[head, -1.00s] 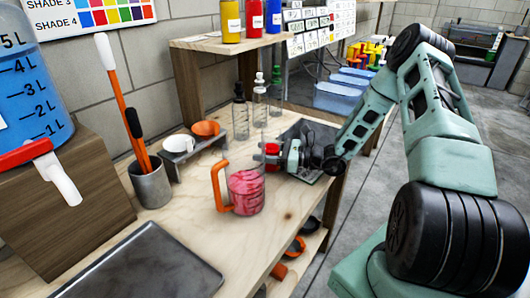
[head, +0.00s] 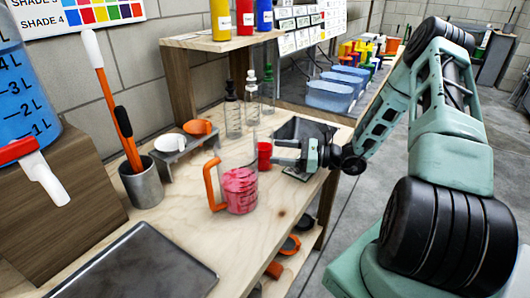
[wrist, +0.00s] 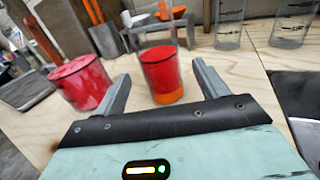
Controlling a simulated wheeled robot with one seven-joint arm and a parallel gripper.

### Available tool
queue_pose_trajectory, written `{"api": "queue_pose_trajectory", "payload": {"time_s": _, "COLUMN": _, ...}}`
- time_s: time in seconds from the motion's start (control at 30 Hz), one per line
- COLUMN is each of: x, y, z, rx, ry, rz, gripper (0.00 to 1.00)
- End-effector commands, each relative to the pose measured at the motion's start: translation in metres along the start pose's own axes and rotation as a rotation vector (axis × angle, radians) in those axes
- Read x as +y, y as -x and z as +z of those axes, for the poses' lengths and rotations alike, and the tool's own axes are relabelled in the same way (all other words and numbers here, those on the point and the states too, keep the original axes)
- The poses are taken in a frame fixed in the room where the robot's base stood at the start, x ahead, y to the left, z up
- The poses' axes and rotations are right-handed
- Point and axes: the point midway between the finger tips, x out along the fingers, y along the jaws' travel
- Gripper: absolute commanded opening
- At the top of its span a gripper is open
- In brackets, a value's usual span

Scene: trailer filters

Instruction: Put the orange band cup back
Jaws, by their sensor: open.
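The orange band cup (wrist: 162,72) is a clear cup with red contents and an orange band at its base. It stands upright on the wooden bench, and its red part shows in the head view (head: 264,156). My gripper (head: 277,153) is open at bench level, just right of the cup in the head view. In the wrist view the cup stands in line with the gap between the open fingers (wrist: 160,72), around or just beyond the tips. Whether a finger touches it I cannot tell.
A clear jug with an orange handle (head: 211,187) and pink contents stands close left of the cup. A small grey rack (head: 177,151) bears a white and an orange cup. Clear bottles (head: 233,117) stand behind. A dark tray (head: 150,268) lies at front left.

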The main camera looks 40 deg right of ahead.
Motion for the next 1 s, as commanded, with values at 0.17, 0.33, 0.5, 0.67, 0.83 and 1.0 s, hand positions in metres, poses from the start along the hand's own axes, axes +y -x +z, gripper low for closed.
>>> {"api": "queue_pose_trajectory", "payload": {"time_s": 0.17, "x": 0.000, "y": 0.031, "z": -0.001, "rx": 0.000, "ry": 0.000, "rz": -0.002, "gripper": 0.72}}
{"api": "queue_pose_trajectory", "payload": {"time_s": 0.33, "x": 0.000, "y": 0.045, "z": 0.000, "rx": 0.000, "ry": 0.000, "rz": 0.001, "gripper": 0.72}}
{"api": "queue_pose_trajectory", "payload": {"time_s": 0.5, "x": 0.001, "y": 0.047, "z": 0.000, "rx": 0.000, "ry": 0.000, "rz": 0.002, "gripper": 0.72}}
{"api": "queue_pose_trajectory", "payload": {"time_s": 0.67, "x": 0.000, "y": 0.047, "z": 0.000, "rx": 0.000, "ry": 0.000, "rz": 0.002, "gripper": 0.72}}
{"api": "queue_pose_trajectory", "payload": {"time_s": 0.83, "x": 0.000, "y": 0.047, "z": 0.000, "rx": 0.000, "ry": 0.000, "rz": 0.001, "gripper": 0.72}}
{"api": "queue_pose_trajectory", "payload": {"time_s": 1.0, "x": 0.000, "y": 0.047, "z": 0.000, "rx": 0.000, "ry": 0.000, "rz": 0.001, "gripper": 0.72}}
